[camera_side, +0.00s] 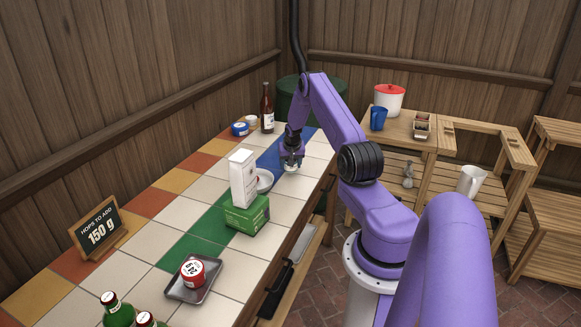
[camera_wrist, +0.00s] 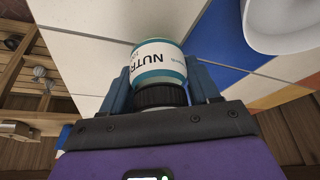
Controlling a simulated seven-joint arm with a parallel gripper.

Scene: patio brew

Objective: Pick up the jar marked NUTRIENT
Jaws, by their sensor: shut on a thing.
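The jar marked NUTRIENT (camera_wrist: 158,62) is in the wrist view, with a white and teal label on which "NUTR" can be read and a black ribbed lid towards my palm. My gripper (camera_wrist: 162,84) is shut on it, one finger on each side. In the side view my gripper (camera_side: 291,158) points down over the far part of the tiled counter. The jar shows there only as a small pale shape (camera_side: 291,168) under the fingers, mostly hidden. I cannot tell whether it touches the tiles.
A white dish (camera_side: 265,179) is close to my gripper, partly behind a white carton (camera_side: 242,178) and green box (camera_side: 247,214). A brown bottle (camera_side: 267,108) and blue tin (camera_side: 240,129) stand farther back.

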